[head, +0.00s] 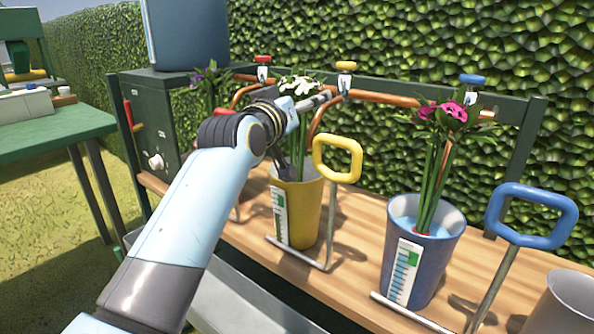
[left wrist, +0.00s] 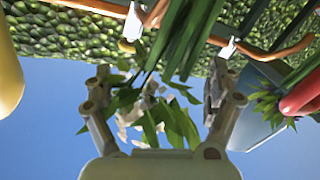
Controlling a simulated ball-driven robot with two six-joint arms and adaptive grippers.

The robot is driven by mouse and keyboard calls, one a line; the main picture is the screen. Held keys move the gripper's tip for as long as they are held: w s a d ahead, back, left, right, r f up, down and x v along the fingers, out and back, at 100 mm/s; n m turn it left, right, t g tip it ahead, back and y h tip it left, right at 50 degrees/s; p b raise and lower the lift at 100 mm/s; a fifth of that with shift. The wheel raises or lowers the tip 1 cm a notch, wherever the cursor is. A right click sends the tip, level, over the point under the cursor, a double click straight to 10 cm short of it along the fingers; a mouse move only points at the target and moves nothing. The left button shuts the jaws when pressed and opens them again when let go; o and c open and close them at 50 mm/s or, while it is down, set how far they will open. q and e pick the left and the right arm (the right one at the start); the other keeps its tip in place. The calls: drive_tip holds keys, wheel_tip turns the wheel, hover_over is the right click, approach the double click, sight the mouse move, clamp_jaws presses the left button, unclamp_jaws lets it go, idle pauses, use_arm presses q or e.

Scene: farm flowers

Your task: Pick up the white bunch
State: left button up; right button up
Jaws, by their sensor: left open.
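The white bunch (head: 298,84) stands upright in the yellow bucket (head: 306,205), its green stems rising from the rim. My left gripper (head: 299,132) is open at the bunch, below the white blooms, with one finger reaching past the stems. In the left wrist view the open fingers of my left gripper (left wrist: 161,85) lie on either side of the leaves. White petals of the white bunch (left wrist: 137,132) show there, partly hidden by leaves. I cannot tell whether the fingers touch the stems. My right gripper is not in view.
A blue bucket (head: 450,248) with a pink bunch (head: 450,115) stands to the right. A yellow handle (head: 338,172) and a blue handle (head: 495,225) rise nearby. A purple bunch (head: 207,82) is at left. Copper pipes with taps run behind, before a hedge (head: 440,50).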

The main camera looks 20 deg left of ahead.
use_arm(q)
drive_tip(key=c, duration=1.8)
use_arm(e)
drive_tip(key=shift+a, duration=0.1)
use_arm(q)
wheel_tip(320, 180, up, 10)
drive_tip(key=p, duration=0.2)
drive_tip(key=shift+r+p, duration=0.1)
drive_tip(key=shift+p, duration=0.25)
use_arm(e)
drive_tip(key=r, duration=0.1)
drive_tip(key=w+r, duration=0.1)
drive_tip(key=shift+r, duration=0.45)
